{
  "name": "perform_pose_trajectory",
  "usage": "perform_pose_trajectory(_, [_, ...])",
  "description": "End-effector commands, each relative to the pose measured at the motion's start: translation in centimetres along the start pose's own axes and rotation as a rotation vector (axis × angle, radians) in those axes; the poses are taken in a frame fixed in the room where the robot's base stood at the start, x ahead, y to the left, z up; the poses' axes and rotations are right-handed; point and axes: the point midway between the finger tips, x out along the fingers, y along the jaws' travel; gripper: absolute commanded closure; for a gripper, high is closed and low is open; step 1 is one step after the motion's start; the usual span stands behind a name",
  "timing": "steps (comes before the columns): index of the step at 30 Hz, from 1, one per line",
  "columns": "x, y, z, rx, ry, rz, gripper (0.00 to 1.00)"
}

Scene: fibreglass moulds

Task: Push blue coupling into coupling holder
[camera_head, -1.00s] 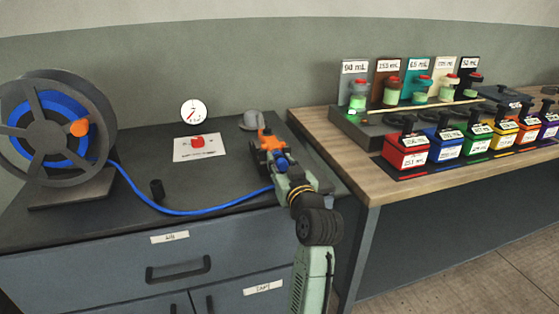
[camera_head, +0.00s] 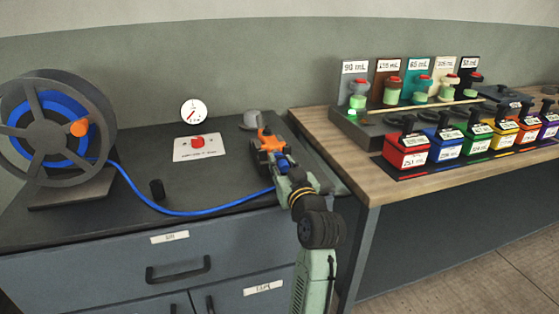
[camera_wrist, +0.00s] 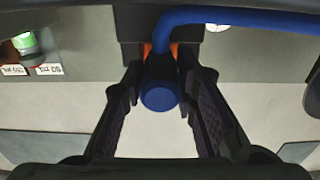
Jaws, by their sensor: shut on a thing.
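The blue coupling (camera_wrist: 160,96) shows end-on between my fingers in the wrist view, with the blue hose (camera_wrist: 235,16) bending away to the right behind it. My gripper (camera_wrist: 161,72) is shut on the coupling, a finger on either side. In the head view my gripper (camera_head: 282,165) is at the front of the orange and dark coupling holder (camera_head: 268,143). Only a little blue shows there between gripper and holder. Orange parts of the holder (camera_wrist: 174,50) flank the coupling in the wrist view. How deep the coupling sits in the holder is hidden.
The hose runs across the dark worktop (camera_head: 100,215) from a reel (camera_head: 55,125) at the left. A wooden bench (camera_head: 375,185) with coloured containers stands at the right.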

Motion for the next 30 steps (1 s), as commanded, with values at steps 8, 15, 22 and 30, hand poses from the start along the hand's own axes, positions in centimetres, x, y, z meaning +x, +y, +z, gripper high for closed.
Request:
perform_pose_trajectory(8, [-1.2, 0.0, 0.0, 0.001, 0.001, 0.001, 1.0])
perform_pose_trajectory(15, [-2.1, 0.0, 0.0, 0.0, 0.001, 0.001, 1.0])
perform_pose_trajectory(22, [-3.0, 0.0, 0.0, 0.0, 0.001, 0.001, 1.0])
perform_pose_trajectory(30, [-4.1, 0.0, -0.1, 0.001, 0.002, 0.0, 1.0])
